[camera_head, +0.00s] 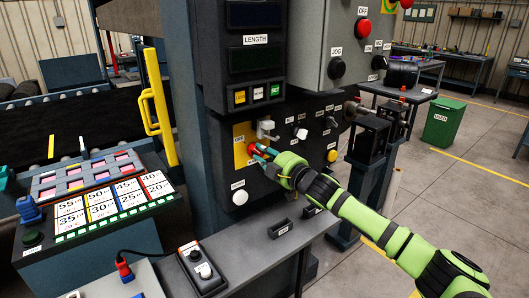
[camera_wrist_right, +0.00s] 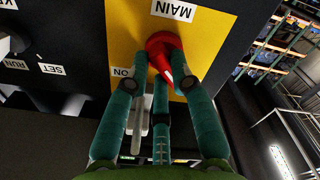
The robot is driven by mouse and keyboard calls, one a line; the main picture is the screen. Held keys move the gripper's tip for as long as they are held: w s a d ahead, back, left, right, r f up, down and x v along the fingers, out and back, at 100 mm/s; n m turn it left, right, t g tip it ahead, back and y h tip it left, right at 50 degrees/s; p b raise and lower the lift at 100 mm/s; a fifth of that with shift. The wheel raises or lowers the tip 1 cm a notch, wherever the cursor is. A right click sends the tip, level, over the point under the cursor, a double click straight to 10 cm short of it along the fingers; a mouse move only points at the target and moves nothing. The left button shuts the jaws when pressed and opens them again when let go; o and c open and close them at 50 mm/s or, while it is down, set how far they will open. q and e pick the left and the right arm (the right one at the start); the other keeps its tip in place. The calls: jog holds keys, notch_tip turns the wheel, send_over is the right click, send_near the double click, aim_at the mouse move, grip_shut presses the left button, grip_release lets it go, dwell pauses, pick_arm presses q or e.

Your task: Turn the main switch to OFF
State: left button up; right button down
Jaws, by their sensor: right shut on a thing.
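The main switch is a red knob (camera_wrist_right: 163,50) on a yellow plate (camera_wrist_right: 207,30) with a MAIN label. In the wrist view, where labels appear upside down, the ON label is left of the knob and the knob's narrow end points downward. In the head view, the yellow plate (camera_head: 240,152) is on the dark machine front. My right gripper (camera_head: 262,152) is at the knob, its teal fingers closed around it. In the wrist view the fingers (camera_wrist_right: 163,75) reach up to the knob from below and partly hide it.
A grey latch-like part (camera_head: 265,128) sits just above the switch. A white button (camera_head: 239,197) is below, with several knobs and a yellow button (camera_head: 332,156) to the right. A grey box with a red OFF button (camera_head: 363,27) hangs above. A ledge (camera_head: 245,255) juts out below.

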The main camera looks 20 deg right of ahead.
jog(key=shift+n, duration=0.3)
jog(key=c, duration=1.1)
grip_release()
jog(key=shift+o, duration=0.2)
jog(key=shift+s, duration=0.1)
jog(key=v, duration=1.1)
jog(key=shift+s+d, duration=0.15)
jog(key=shift+s, duration=0.25)
jog(key=shift+r, duration=0.1)
